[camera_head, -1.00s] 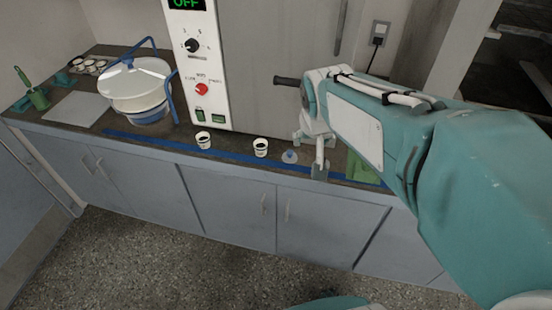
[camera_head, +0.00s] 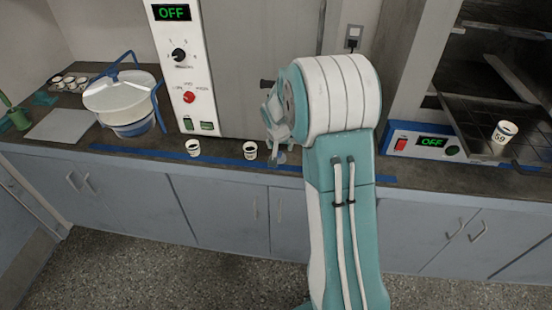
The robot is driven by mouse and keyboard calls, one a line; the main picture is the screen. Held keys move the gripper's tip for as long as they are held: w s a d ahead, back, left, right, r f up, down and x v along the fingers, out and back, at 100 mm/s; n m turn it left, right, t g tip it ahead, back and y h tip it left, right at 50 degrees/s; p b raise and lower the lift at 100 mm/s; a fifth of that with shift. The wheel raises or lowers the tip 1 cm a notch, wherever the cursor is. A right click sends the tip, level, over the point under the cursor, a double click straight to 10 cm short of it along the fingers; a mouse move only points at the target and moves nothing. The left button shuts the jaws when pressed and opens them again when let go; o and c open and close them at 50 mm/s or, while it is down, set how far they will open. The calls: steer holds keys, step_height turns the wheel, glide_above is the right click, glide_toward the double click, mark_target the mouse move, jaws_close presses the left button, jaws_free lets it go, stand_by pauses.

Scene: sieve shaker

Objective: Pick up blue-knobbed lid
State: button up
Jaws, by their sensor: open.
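My wrist hides much of the gripper, and the fingertips are hard to make out.
Another white cup (camera_head: 193,147) stands to the left near the blue tape strip (camera_head: 130,149). A white sieve shaker with blue handles (camera_head: 121,92) is at the left. A control panel (camera_head: 178,55) reads OFF. A cup marked 59 (camera_head: 503,132) stands on the right device's rack.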

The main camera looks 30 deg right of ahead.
mark_target(279, 153)
steer(key=x, duration=0.2)
steer(key=shift+w+d+f, duration=0.15)
steer(key=shift+d+f, duration=0.15)
steer(key=shift+w+a+f, duration=0.15)
steer(key=shift+w+f, duration=0.1)
steer(key=shift+f, duration=0.2)
steer(key=w+f, duration=0.2)
steer(key=f, duration=0.1)
steer(key=shift+d+f, duration=0.25)
steer(key=shift+f, duration=0.1)
steer(key=shift+w+d+f, duration=0.1)
steer(key=shift+d, duration=0.2)
steer(key=shift+a, duration=0.25)
steer(key=c, duration=0.9)
